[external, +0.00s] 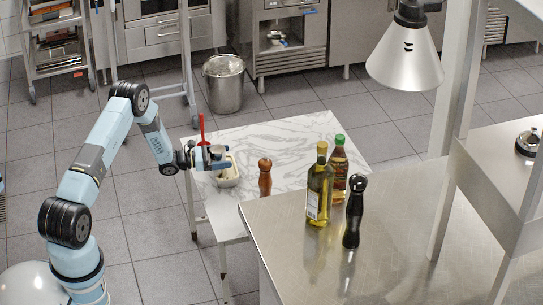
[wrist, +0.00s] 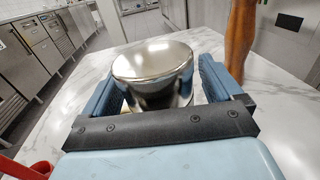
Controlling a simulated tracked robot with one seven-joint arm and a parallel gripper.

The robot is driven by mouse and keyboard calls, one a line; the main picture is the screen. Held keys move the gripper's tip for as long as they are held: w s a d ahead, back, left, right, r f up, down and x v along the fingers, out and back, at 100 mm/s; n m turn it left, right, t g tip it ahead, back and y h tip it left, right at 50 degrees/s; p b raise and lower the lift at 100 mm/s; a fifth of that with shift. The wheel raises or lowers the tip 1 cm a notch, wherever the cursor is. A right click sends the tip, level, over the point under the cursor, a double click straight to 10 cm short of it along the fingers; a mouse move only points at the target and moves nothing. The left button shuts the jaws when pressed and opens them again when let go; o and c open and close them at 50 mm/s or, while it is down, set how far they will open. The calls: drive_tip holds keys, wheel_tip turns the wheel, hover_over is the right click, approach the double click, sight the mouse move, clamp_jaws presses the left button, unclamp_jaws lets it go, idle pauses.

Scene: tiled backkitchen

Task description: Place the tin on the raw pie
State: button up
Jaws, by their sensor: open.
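The tin (wrist: 155,70) is a shiny metal cylinder in the wrist view. It stands between the two blue fingers of my gripper (wrist: 165,90), which are open on either side of it. In the external view my gripper (external: 213,157) is over the near left part of the marble table, with the small grey tin (external: 217,150) at its fingers. A pale dish (external: 229,179) sits just below and beside it, partly hidden by the gripper. I cannot clearly make out the raw pie, nor whether the tin rests on anything.
A wooden pepper mill (external: 265,178) stands right of the gripper on the marble table (external: 300,135). A red upright object (external: 202,128) is close behind the gripper. An oil bottle (external: 319,190), another bottle (external: 338,160) and a black mill (external: 353,212) stand on the steel counter (external: 300,270).

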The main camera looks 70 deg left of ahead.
drive_tip(key=s+a, duration=0.1)
drive_tip(key=s, duration=1.1)
drive_tip(key=shift+a, duration=0.4)
drive_tip(key=shift+r, duration=0.1)
